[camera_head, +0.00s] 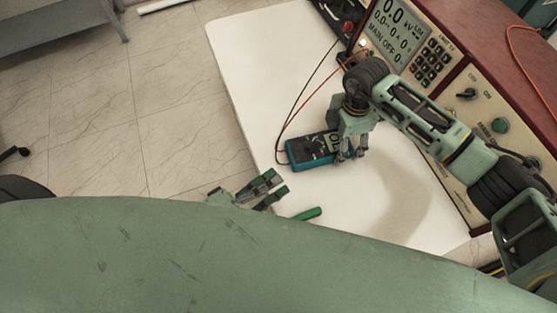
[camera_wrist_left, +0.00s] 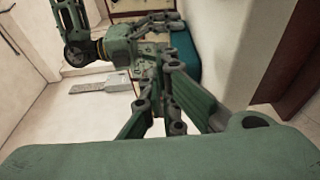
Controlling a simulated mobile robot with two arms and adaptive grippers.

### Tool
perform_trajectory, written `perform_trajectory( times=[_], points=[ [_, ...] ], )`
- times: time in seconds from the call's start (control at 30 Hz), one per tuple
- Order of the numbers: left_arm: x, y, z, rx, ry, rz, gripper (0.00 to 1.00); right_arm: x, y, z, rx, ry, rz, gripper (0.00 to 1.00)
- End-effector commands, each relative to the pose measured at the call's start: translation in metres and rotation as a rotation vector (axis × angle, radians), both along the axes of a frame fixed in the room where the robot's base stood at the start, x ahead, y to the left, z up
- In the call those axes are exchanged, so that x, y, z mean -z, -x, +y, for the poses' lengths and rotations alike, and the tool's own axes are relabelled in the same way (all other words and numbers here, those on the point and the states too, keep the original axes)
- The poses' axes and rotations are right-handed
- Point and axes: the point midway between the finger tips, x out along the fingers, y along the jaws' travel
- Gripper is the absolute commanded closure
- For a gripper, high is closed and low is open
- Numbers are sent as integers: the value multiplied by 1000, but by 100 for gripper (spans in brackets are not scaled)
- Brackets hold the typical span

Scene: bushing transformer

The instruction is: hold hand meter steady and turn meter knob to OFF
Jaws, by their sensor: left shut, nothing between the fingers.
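The hand meter (camera_head: 302,156) is a teal-cased block with a dark face, lying on the white table top. Its knob is too small to read. My right gripper (camera_head: 350,156) points down at the right end of the meter and hides that part; whether its fingers grip it is unclear. My left gripper (camera_head: 277,183) is shut and empty, near the table's left front edge, apart from the meter. In the left wrist view, the meter's teal side (camera_wrist_left: 186,58) shows beyond my left fingers, partly hidden.
A red-sided test unit (camera_head: 440,60) with display and keypad stands at the right. Black and red leads (camera_head: 300,110) run from it to the meter. The table (camera_head: 250,60) is bare at upper left.

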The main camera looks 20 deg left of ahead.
Motion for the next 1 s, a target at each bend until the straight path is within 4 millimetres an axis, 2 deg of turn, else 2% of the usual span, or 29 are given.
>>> perform_trajectory(
  times=[0.13,0.27,0.43,0.6,0.77,1.0],
  points=[
    [9,-18,14,92,4,-15,100,0,0,0,0,-1,-1,74],
    [15,-45,42,198,4,-16,100,-1,0,0,0,-1,-1,74],
    [11,-78,85,290,-1,-8,100,-1,0,0,0,-1,-1,74],
    [3,-95,110,328,-3,-1,100,0,0,0,0,-1,-1,74],
    [2,-104,103,335,-1,1,100,0,0,0,0,0,0,74],
    [1,-128,61,334,-1,-1,100,0,0,0,0,0,0,74]
  ],
)
